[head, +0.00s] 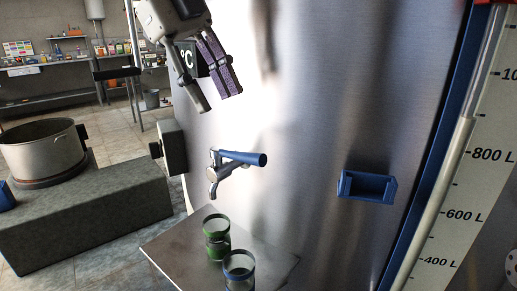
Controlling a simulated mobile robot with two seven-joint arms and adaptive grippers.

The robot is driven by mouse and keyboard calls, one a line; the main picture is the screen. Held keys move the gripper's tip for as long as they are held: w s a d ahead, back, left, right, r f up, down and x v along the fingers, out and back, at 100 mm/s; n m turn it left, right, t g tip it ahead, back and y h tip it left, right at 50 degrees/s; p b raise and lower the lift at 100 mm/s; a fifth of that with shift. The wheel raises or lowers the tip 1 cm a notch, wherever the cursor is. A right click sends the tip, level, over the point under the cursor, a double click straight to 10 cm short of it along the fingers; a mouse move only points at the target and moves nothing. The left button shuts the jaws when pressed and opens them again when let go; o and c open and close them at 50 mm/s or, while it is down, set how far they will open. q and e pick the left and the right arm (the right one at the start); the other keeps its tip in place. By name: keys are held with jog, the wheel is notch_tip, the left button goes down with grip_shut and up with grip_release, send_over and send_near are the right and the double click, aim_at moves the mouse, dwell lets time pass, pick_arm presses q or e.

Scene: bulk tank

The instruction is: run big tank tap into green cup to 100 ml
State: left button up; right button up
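The big tank (300,90) is a tall shiny metal cylinder filling the middle. Its tap (214,174) sticks out low on the left side, with a blue handle (245,158) pointing right and a spout bent down. I see no stream under the spout. The green cup (216,228), clear with green bands, stands upright on a metal shelf (175,245) below the tap, seemingly near the spout's line; exact alignment is unclear. My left gripper (220,101) hangs above the tap, fingers apart and empty. My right gripper is out of view.
A blue-banded clear cup (239,272) stands in front of the green cup. A blue holder (367,187) sits on the tank wall. A level gauge (470,180) marked in litres is at right. A pot (42,150) stands on a grey block (90,220) at left.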

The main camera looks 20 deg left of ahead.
aim_at(243, 152)
pick_arm(q)
jog(key=x, duration=1)
jog(key=shift+d+f, duration=0.1)
jog(key=shift+f, duration=0.25)
grip_shut()
